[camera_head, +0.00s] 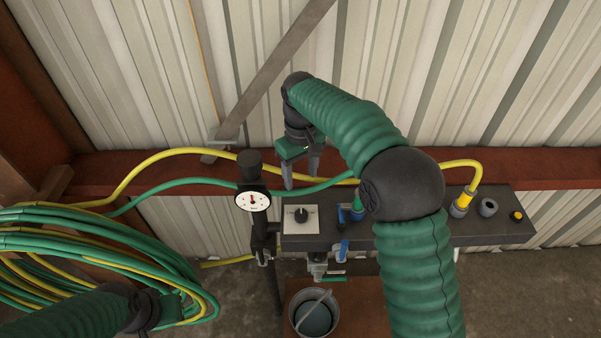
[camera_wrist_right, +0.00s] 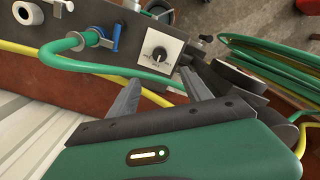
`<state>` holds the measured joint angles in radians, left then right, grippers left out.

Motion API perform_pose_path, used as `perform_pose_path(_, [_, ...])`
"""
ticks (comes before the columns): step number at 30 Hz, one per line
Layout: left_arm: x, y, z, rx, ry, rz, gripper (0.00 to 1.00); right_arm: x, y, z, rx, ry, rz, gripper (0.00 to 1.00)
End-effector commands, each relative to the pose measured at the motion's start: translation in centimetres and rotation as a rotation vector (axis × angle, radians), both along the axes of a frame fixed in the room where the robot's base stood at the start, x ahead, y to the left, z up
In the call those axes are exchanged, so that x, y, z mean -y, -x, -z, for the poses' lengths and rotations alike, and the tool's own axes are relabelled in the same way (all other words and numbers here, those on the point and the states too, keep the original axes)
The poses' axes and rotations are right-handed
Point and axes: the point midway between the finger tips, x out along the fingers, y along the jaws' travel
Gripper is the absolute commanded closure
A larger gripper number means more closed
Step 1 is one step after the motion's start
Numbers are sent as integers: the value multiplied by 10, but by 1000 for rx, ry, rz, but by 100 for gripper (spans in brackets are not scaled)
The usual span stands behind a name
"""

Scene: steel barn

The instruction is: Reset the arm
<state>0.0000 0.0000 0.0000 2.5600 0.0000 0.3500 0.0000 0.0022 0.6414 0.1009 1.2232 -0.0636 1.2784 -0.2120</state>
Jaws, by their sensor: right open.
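My right arm reaches up from the lower right in the head view, and its gripper (camera_head: 302,172) hangs fingers down in front of the red-brown beam, above the dark panel. In the right wrist view the right gripper (camera_wrist_right: 160,95) is open, its two grey fingers apart with nothing held between them. The green hose (camera_wrist_right: 120,72) passes behind the fingers.
The dark panel (camera_head: 330,238) carries a white dial plate (camera_head: 300,219), blue valve handles and hose fittings. A pressure gauge (camera_head: 253,200) stands at its left. Coiled green and yellow hoses (camera_head: 90,250) hang at the left. A metal bucket (camera_head: 314,312) stands below. Corrugated wall lies behind.

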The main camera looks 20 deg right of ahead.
Motion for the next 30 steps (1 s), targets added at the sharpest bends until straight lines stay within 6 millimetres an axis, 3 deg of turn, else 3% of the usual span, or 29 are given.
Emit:
perform_pose_path(15, [0, 0, 0, 0, 0, 0, 100, 0, 1, -6, -1, -1, 0, 43])
perform_pose_path(19, [0, 0, 0, 0, 0, 0, 100, 1, 9, -2, 12, 0, 12, 43])
perform_pose_path(23, [0, 0, 0, 0, 0, 0, 100, 6, 44, 15, 55, 1, 63, 43])
perform_pose_path(30, [0, 0, 0, 0, 0, 0, 100, 23, 157, 65, 171, -19, 218, 43])
